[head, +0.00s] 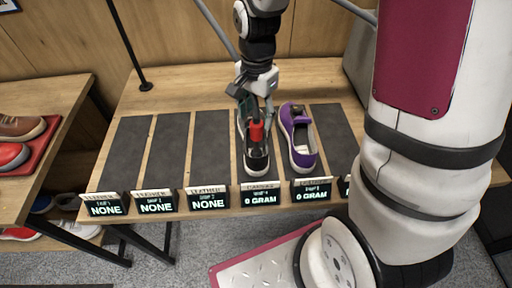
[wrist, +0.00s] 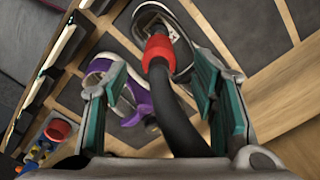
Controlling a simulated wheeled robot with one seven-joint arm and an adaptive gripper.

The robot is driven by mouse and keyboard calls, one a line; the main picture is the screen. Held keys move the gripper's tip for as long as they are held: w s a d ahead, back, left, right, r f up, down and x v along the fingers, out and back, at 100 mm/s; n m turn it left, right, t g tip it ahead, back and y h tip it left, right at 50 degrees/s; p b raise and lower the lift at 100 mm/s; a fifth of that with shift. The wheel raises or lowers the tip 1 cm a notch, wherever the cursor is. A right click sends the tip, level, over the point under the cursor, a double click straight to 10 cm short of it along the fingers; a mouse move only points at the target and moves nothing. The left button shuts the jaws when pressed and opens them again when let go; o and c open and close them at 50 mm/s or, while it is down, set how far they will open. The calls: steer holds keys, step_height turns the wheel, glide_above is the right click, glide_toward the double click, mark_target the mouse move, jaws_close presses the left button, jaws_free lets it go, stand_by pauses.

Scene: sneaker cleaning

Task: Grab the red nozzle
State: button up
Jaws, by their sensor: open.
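The red nozzle (head: 257,131) is at the opening of a dark shoe (head: 257,163) on the table; whether it touches the shoe is unclear. In the wrist view the nozzle (wrist: 158,47) is a red collar at the end of a thick black hose (wrist: 177,115), over the shoe (wrist: 181,60). My gripper (head: 255,104) is just above the nozzle. In the wrist view my gripper (wrist: 161,85) is open, its green-padded fingers on either side of the hose, with gaps on both sides. The nozzle lies beyond the fingertips.
A purple shoe (head: 302,155) stands close to the right of the dark shoe. Small display signs (head: 208,202) line the table's front edge. Bare dark mats (head: 166,150) lie to the left. A side table (head: 50,95) holds other shoes.

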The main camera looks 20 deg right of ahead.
mark_target(256, 139)
steer(key=shift+s+f+p, duration=0.1)
steer(key=shift+f+p, duration=0.25)
steer(key=shift+f, duration=2.2)
jaws_close()
